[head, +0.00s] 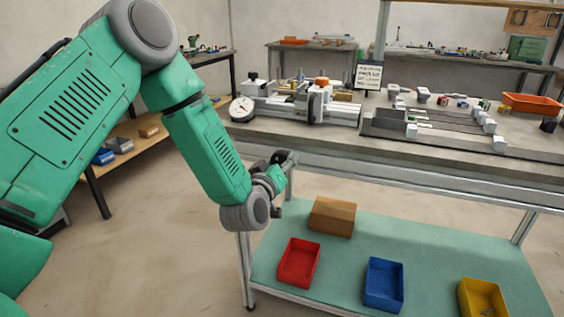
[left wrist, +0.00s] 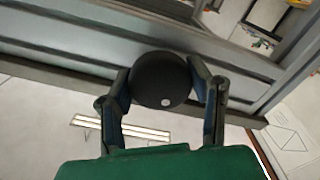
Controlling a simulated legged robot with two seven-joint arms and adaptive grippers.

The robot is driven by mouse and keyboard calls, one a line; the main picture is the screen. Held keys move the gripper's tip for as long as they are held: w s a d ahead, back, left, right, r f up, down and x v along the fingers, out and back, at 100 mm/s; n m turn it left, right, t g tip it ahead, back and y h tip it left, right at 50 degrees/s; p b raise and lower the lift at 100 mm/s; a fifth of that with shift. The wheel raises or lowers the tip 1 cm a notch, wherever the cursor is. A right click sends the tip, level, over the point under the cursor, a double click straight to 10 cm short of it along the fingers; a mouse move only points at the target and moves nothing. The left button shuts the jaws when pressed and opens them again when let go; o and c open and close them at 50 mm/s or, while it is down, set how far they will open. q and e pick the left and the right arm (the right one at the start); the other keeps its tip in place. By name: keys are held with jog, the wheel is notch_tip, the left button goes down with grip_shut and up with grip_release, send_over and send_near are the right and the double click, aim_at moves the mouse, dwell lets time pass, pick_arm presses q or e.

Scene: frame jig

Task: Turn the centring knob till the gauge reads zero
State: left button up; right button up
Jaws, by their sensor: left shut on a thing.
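In the left wrist view, a round black knob (left wrist: 161,80) with a pale dot on its face sits between the two fingers of my left gripper (left wrist: 163,88). The fingers touch it on both sides. In the head view my left gripper (head: 280,162) is at the front edge of the bench, and I cannot make out the knob there. A round white dial gauge (head: 242,108) stands at the left end of the jig (head: 318,104) on the bench top. Its reading is too small to tell. My right gripper is not in view.
The bench's front rail (head: 420,180) runs beside my gripper. On the lower shelf are a cardboard box (head: 332,217), a red bin (head: 299,262), a blue bin (head: 384,284) and a yellow bin (head: 482,298). A sign (head: 368,78) stands behind the jig.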

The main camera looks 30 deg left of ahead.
pick_arm(q)
jog(key=shift+s+f, duration=0.15)
jog(key=shift+f, duration=0.3)
jog(key=o, duration=1.2)
jog(key=shift+r, duration=0.15)
jog(key=v, duration=1.1)
jog(key=shift+s, duration=0.35)
